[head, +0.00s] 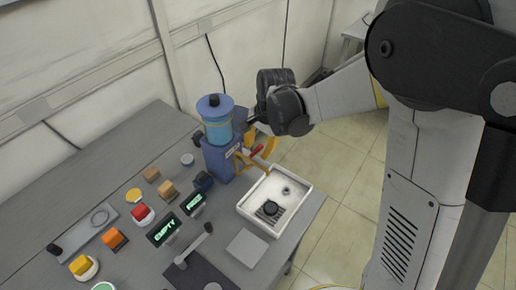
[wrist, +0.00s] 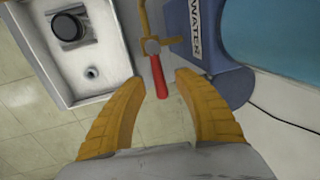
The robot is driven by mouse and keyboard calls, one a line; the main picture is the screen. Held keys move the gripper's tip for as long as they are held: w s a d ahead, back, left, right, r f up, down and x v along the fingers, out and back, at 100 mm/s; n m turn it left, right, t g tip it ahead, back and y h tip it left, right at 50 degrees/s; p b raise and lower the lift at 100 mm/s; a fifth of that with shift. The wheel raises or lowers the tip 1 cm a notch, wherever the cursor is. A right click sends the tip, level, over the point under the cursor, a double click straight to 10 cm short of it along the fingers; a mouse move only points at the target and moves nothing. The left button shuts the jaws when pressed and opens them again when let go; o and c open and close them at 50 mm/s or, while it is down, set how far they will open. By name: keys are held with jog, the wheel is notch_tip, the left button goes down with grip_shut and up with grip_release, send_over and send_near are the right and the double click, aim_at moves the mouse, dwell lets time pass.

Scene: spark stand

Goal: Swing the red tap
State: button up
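The red tap (wrist: 160,85) is a short red handle on a yellow-brown fitting, which sticks out from the blue water dispenser (head: 219,155). In the head view the red tap (head: 256,150) is small and partly covered by my gripper's yellow fingers. My gripper (wrist: 160,88) is open, with one yellow finger on each side of the red handle in the wrist view. The handle's end lies between the fingertips, with a gap on both sides. I cannot tell how far it is from them in depth. The dispenser's WATER label (wrist: 197,20) shows in the wrist view.
Left on the grey table (head: 130,135) are several coloured buttons, wooden blocks and a display reading EMPTY (head: 164,229). A lever (head: 195,245) stands near the front.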

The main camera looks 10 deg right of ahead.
grip_shut()
jog(key=shift+s, duration=0.1)
dwell(0.3)
jog(key=s+m, duration=0.1)
jog(key=m, duration=0.2)
jog(key=s+m+h, duration=0.1)
jog(key=m, duration=0.3)
jog(key=s+d+m+h, duration=0.1)
jog(key=s+m, duration=0.1)
jog(key=m, duration=0.1)
jog(key=shift+d+m+t, duration=0.1)
jog(key=shift+m+t, duration=0.2)
jog(key=shift+s, duration=0.1)
dwell(0.5)
